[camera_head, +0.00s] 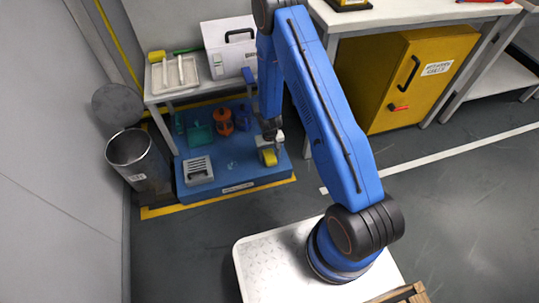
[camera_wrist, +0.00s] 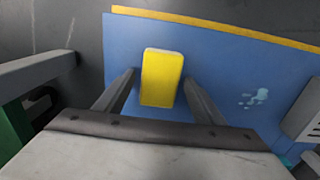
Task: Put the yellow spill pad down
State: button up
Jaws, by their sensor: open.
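The yellow spill pad (camera_head: 268,157) is at the right side of the low blue platform (camera_head: 240,178), under my gripper (camera_head: 272,138). In the wrist view the pad (camera_wrist: 162,78) appears over the blue surface (camera_wrist: 215,65), between the two fingers of my gripper (camera_wrist: 159,76). The fingers are open, with a gap visible on each side of the pad. The pad seems to rest on the platform, but its underside is hidden. A pale blue wet patch (camera_wrist: 255,98) lies on the platform to the right of the pad in the wrist view.
A grey slatted box (camera_head: 198,171), a teal item (camera_head: 200,134) and an orange item (camera_head: 223,121) stand on the platform. A metal bin (camera_head: 133,155) is left of it. A side table (camera_head: 160,97) stands behind, and a yellow cabinet (camera_head: 400,85) stands right.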

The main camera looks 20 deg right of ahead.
notch_tip(320, 180, up, 13)
notch_tip(320, 180, up, 17)
jog(key=t, duration=0.1)
send_over(269, 155)
jog(key=s+d, duration=0.2)
jog(key=s+d+r+t, duration=0.1)
jog(key=s+r, duration=0.3)
jog(key=r, duration=0.4)
jog(key=s+d+r, duration=0.1)
jog(key=s+r, duration=0.2)
jog(key=r, duration=0.5)
jog(key=s+d+r+t, duration=0.1)
jog(key=s+r, duration=0.6)
jog(key=s, duration=0.5)
jog(key=s+d+r+t, duration=0.1)
jog(key=s+d+r, duration=0.1)
jog(key=s+r, duration=0.6)
jog(key=s, duration=0.5)
jog(key=shift+r+t, duration=0.25)
jog(key=shift+t, duration=0.15)
jog(key=shift+o, duration=0.2)
